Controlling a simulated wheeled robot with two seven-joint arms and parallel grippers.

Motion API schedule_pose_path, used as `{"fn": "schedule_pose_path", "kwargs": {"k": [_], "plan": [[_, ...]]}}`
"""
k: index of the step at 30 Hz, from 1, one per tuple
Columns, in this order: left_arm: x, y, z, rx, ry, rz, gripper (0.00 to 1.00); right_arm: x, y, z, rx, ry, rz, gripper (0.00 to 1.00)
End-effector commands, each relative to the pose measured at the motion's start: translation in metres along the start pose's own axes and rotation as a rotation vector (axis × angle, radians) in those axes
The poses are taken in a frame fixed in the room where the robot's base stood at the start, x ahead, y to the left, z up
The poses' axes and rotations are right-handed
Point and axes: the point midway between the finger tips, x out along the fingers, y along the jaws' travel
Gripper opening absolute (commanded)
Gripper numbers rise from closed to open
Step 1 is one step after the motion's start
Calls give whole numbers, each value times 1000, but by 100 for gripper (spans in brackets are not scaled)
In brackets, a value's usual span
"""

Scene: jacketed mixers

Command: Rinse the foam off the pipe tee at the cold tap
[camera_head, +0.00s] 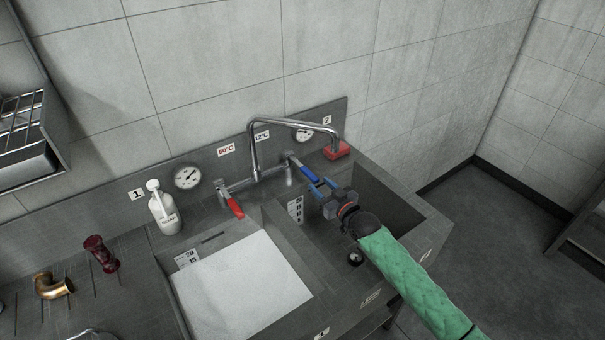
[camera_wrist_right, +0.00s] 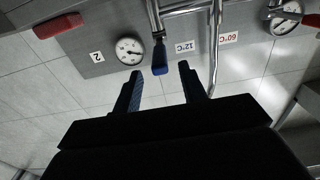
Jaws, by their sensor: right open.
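The cold tap's blue lever (camera_head: 303,169) sits under the 12°C label, on the right of the metal faucet (camera_head: 256,150). My right gripper (camera_head: 322,188) is open and empty just in front of this lever. In the right wrist view the blue lever (camera_wrist_right: 160,58) appears between the two open fingertips (camera_wrist_right: 160,72), with no clear contact. The spout reaches right, toward the right basin (camera_head: 375,205). I cannot pick out the pipe tee for certain; a brass curved fitting (camera_head: 52,287) lies at the lower left. No running water shows. My left gripper is out of view.
The left basin (camera_head: 172,292) is filled with a white surface (camera_head: 240,285). A red lever (camera_head: 235,207) sits under the 60°C label. A white pump bottle (camera_head: 163,208), a dark red part (camera_head: 101,253) and a red block (camera_head: 337,150) stand around the sink.

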Motion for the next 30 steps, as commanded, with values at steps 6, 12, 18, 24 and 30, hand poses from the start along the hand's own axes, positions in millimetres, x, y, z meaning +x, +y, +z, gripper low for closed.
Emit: {"fn": "schedule_pose_path", "kwargs": {"k": [6,12,18,24,30], "plan": [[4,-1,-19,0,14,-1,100,27,0,1,-1,2,0,42],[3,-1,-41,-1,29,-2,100,55,0,2,0,1,0,42],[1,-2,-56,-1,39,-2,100,72,1,1,0,0,0,42],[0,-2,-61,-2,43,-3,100,75,1,0,0,0,1,42],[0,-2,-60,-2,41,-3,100,75,1,0,-1,0,1,30]]}}
